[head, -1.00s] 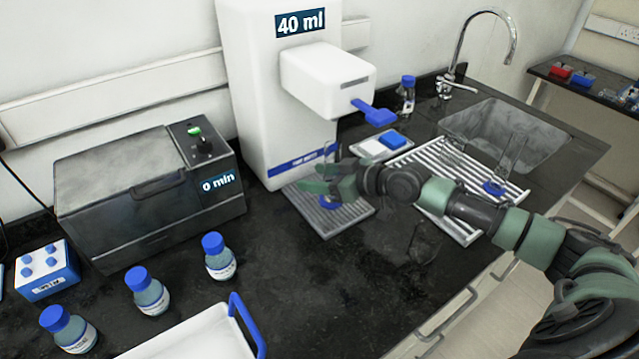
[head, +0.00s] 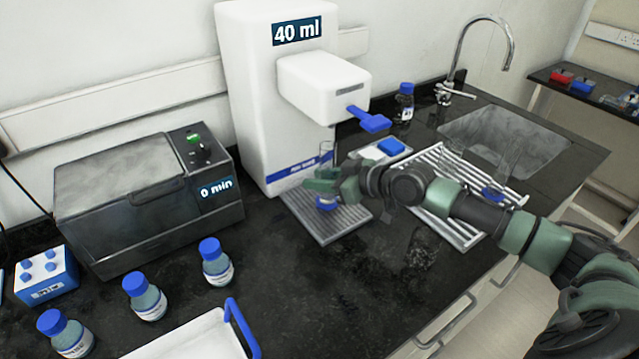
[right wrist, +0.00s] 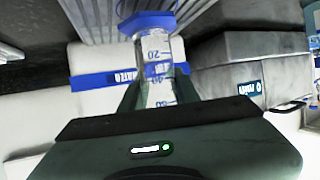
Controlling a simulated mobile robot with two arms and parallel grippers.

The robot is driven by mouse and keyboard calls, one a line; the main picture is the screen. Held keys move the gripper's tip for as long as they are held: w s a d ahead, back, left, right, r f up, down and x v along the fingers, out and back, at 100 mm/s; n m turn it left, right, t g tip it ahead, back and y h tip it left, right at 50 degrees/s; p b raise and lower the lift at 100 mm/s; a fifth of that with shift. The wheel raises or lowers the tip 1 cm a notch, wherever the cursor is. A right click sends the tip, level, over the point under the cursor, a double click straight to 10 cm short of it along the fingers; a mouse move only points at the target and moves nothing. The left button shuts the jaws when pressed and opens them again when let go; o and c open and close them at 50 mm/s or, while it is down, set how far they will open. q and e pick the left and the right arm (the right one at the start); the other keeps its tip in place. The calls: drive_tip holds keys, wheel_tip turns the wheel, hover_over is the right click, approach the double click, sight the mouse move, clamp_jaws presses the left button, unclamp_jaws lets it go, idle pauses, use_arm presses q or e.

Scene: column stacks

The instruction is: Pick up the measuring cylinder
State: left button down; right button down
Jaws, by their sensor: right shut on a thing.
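The measuring cylinder (head: 327,162) is clear with a blue foot. It stands upright at the grooved tray (head: 345,226) under the white dispenser, which reads 40 ml. My right gripper (head: 325,184) is shut around its clear body, above the foot. In the right wrist view the cylinder (right wrist: 156,62) appears upside down, with its marks and blue foot showing between the fingers (right wrist: 157,92). The fingers hide part of the body in the head view. I cannot tell whether the foot touches the tray. My left gripper is not in view.
The dispenser (head: 262,100) rises close behind, its blue lever (head: 368,119) overhead. A white drying rack (head: 440,235) and sink (head: 510,135) are at the right. Several blue-capped bottles (head: 216,262) and a dark box reading 0 min (head: 130,215) are at the left.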

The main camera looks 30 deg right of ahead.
drive_tip(key=shift+r, duration=0.8)
drive_tip(key=shift+s+r+b, duration=0.2)
drive_tip(key=shift+s+b, duration=0.05)
drive_tip(key=shift+b, duration=0.05)
drive_tip(key=s, duration=0.4)
drive_tip(key=s+d+b, duration=0.1)
drive_tip(key=s, duration=0.2)
drive_tip(key=shift+f, duration=0.1)
drive_tip(key=shift+s+d, duration=0.1)
drive_tip(key=shift+s, duration=0.2)
drive_tip(key=shift+s+d, duration=0.2)
drive_tip(key=shift+s, duration=0.5)
drive_tip(key=shift+s+a+p, duration=0.1)
drive_tip(key=shift+s+p, duration=0.2)
drive_tip(key=shift+s, duration=0.15)
drive_tip(key=s+d+p, duration=0.1)
drive_tip(key=s+p, duration=0.5)
drive_tip(key=s, duration=0.1)
drive_tip(key=shift+s+p, duration=0.15)
drive_tip(key=shift+p, duration=0.15)
